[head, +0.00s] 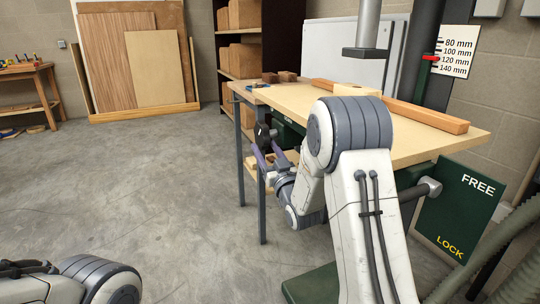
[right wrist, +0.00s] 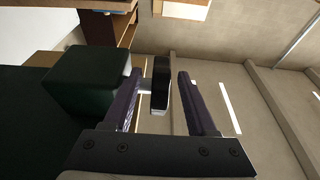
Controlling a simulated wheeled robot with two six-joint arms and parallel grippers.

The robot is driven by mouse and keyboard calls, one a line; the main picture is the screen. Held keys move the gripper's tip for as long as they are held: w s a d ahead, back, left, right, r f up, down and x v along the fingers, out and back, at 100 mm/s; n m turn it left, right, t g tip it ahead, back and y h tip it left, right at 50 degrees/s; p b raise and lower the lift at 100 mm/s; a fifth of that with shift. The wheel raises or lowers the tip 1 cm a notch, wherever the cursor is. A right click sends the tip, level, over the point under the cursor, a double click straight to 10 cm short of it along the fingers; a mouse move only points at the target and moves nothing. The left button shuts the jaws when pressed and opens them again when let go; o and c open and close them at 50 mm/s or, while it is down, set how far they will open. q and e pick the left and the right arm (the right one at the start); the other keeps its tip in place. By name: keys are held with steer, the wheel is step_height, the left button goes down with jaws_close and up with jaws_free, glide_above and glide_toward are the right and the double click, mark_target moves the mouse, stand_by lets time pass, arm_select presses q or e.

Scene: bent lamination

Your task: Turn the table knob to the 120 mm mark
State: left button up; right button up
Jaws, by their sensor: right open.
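The table knob (head: 263,134) is dark and sits under the left edge of the table (head: 455,140). In the right wrist view the knob (right wrist: 161,86) is a black, rounded bar beside a dark green block. My right gripper (head: 266,158) is open at the knob. In the wrist view its fingers (right wrist: 158,80) stand on either side of the knob, with a clear gap on the right; contact on the left cannot be told. The red pointer (head: 430,58) is about level with the 120 mm mark on the white scale (head: 455,52). My left gripper is out of view.
A long wooden beam (head: 425,116) and small dark blocks (head: 279,77) lie on the tabletop. A grey post (head: 367,30) hangs over it. A green FREE/LOCK panel (head: 460,208) stands at the right. The floor to the left is clear.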

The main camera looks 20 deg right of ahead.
steer(key=v, duration=0.3)
steer(key=shift+s, duration=0.35)
